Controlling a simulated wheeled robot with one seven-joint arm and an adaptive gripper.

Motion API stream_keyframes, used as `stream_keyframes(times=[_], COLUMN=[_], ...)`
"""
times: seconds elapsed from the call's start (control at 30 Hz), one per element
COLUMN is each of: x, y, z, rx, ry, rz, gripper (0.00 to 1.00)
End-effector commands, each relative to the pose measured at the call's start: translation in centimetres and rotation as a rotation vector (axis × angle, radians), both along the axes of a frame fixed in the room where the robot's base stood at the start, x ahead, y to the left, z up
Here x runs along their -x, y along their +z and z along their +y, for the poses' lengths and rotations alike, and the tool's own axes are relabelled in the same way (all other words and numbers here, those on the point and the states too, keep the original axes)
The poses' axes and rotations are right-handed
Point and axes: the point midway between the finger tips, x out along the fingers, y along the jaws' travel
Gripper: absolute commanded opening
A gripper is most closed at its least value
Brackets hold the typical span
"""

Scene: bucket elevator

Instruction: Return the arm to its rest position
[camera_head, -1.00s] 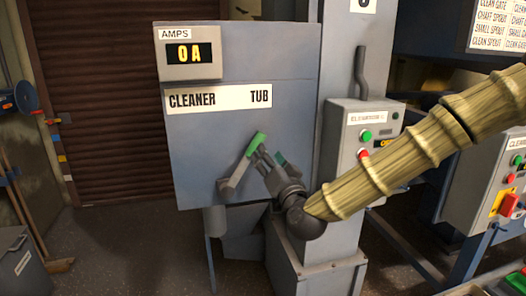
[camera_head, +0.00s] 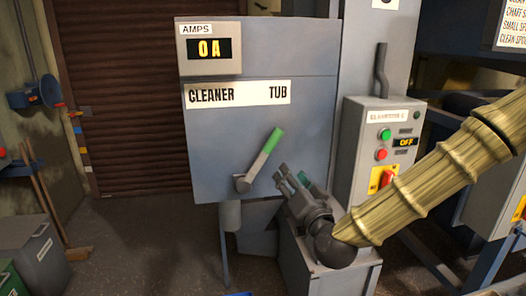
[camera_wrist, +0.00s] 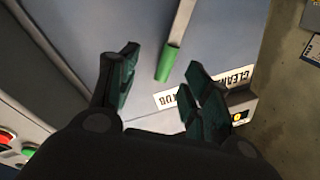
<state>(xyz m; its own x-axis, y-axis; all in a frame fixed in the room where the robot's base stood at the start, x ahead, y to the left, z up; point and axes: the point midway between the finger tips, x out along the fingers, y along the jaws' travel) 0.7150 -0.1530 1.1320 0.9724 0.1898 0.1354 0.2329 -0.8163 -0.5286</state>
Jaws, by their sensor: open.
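My gripper (camera_head: 292,177) is open and empty, low in front of the cleaner tub panel (camera_head: 220,140). It is to the right of and below the green end of the lever (camera_head: 265,153), apart from it. The lever tilts up and right from its pivot at the panel's lower edge. In the wrist view, the dark fingers (camera_wrist: 162,62) stand wide apart, and the lever's green end (camera_wrist: 169,63) shows beyond the gap between them. My arm, in a ribbed tan sleeve, reaches in from the right.
A grey control box (camera_head: 378,150) with green and red buttons and an OFF display stands right of the panel, close behind my arm. Another control box (camera_head: 490,200) is at the far right. A brown shutter (camera_head: 125,100) and open floor (camera_head: 140,240) lie left.

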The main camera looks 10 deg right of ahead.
Motion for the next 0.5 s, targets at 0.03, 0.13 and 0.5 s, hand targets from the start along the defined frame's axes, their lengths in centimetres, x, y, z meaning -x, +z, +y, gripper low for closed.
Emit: stream_keyframes(times=[0.03, 0.13, 0.5], x=[0.1, 0.7, 7.6], y=[-2.4, -7.9, -28.1], z=[0.3, 0.9, 1.2], rx=[0.02, 0.064, 0.232], ry=[0.009, 0.032, 0.116], rz=[0.046, 0.158, 0.604], gripper=[0.49, 0.49, 0.49])
